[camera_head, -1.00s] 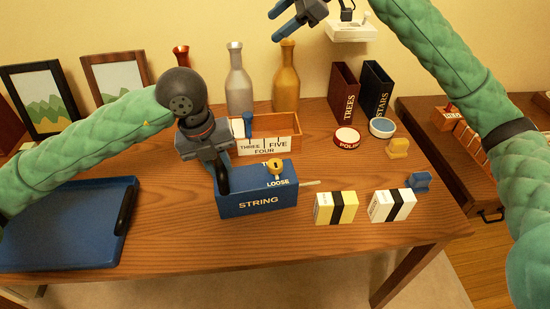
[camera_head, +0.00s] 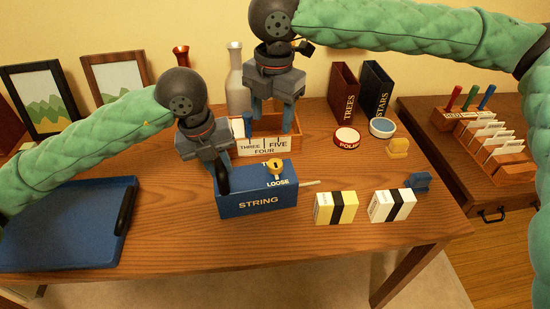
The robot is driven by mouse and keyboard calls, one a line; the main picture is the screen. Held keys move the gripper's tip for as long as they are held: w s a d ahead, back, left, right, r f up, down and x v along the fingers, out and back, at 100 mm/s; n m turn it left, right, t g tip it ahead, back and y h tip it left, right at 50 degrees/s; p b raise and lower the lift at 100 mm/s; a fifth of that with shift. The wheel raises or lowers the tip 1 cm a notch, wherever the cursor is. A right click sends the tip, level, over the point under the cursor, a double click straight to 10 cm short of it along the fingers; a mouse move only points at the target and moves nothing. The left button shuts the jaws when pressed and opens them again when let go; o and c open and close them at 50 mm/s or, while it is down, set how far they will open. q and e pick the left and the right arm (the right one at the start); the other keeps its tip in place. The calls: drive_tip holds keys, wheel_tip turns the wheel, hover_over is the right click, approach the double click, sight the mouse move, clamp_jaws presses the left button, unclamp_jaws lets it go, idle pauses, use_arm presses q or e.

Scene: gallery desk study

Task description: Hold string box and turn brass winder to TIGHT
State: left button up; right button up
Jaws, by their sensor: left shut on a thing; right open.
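The blue string box (camera_head: 258,204) stands on the desk with the word STRING on its front. The brass winder (camera_head: 275,166) sits on its top, with the LOOSE label in front of it; the label behind it is mostly hidden. A pale rod sticks out of the box's right side. My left gripper (camera_head: 222,178) is shut on the left end of the string box.
A yellow box (camera_head: 335,208) and a white box (camera_head: 391,205) stand to the right. A blue tray (camera_head: 70,235) lies at left. A grey bottle (camera_head: 237,85) stands behind.

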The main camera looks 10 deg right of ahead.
sight(275, 163)
drive_tip(key=f, duration=1.2)
drive_tip(key=shift+s+d+f, duration=0.25)
drive_tip(key=shift+s+d, duration=0.05)
drive_tip(key=shift+c, duration=0.3)
drive_tip(key=c, duration=0.9)
